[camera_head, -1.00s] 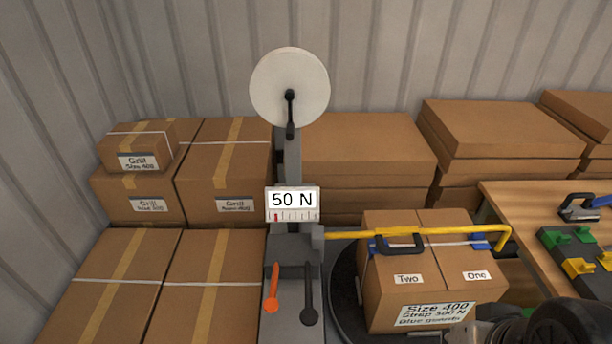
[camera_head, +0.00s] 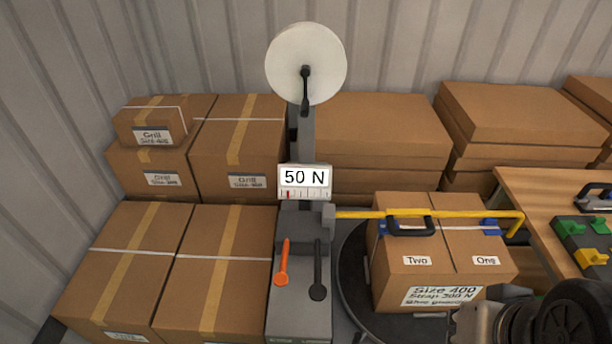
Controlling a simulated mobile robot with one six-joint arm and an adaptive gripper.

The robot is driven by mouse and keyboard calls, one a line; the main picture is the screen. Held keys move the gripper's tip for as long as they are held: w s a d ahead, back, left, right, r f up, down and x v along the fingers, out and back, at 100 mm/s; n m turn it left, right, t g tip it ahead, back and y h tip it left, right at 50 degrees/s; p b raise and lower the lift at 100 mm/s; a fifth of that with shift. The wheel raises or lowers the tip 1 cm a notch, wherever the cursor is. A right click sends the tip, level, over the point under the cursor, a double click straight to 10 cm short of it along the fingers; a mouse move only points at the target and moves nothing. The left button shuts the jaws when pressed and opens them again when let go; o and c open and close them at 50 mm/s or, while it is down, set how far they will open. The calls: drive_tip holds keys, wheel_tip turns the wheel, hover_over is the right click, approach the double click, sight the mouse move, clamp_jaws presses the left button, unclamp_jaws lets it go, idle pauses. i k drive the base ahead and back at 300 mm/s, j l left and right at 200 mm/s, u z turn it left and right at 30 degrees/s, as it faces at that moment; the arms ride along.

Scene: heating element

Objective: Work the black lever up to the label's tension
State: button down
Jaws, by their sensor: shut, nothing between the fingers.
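The black lever (camera_head: 318,272) stands on the front of a grey strapping machine (camera_head: 300,312), to the right of an orange lever (camera_head: 283,264). Its round knob is at the lower end. The gauge (camera_head: 305,181) above reads 50 N, with a red mark near the left of its scale. The label (camera_head: 441,296) on the strapped carton (camera_head: 400,278) reads Size 400, Strap 300 N, and a blurred third line, apparently Blue guards. Part of my arm shows at the bottom right, in front of the turntable. My gripper's fingers are out of the picture.
A yellow bar (camera_head: 405,213) runs from the machine across the carton, with a black handle (camera_head: 410,228) on it. Blue guards (camera_head: 491,227) sit on the carton's top edge. The carton is on a dark turntable (camera_head: 350,270). A wooden table (camera_head: 530,200) is at right; stacked boxes fill the left.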

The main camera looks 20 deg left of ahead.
sight(317, 292)
drive_tip(key=i+l, duration=0.3)
drive_tip(key=i, duration=0.25)
drive_tip(key=u, duration=1.65)
